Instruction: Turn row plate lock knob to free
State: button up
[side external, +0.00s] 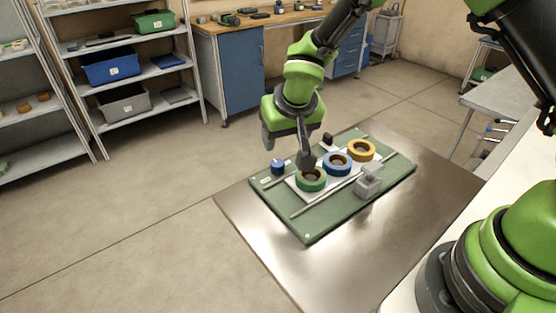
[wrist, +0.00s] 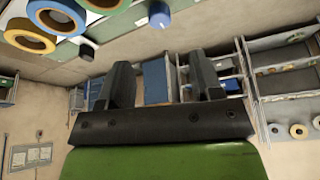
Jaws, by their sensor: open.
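The lock knob (side external: 277,166) is a blue round knob near the left end of the green board, beside the row plate. It also shows at the top of the wrist view (wrist: 158,14). The white row plate (side external: 294,184) carries a green reel (side external: 312,184), a blue reel (side external: 337,167) and a yellow reel (side external: 361,152). My gripper (side external: 306,161) is to the right of the knob in the side view, overlapping the green reel's far edge. In the wrist view my gripper (wrist: 163,75) has its fingers apart with nothing between them. The knob's exact setting cannot be read.
The green board (side external: 310,232) lies on a metal table (side external: 252,226). A grey clamp-like block (side external: 368,182) stands at the board's near right side, by a thin rail. A small black block (side external: 328,138) is at the far edge. The table's near left is clear.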

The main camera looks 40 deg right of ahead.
aim_at(277, 163)
jog(key=x, duration=1)
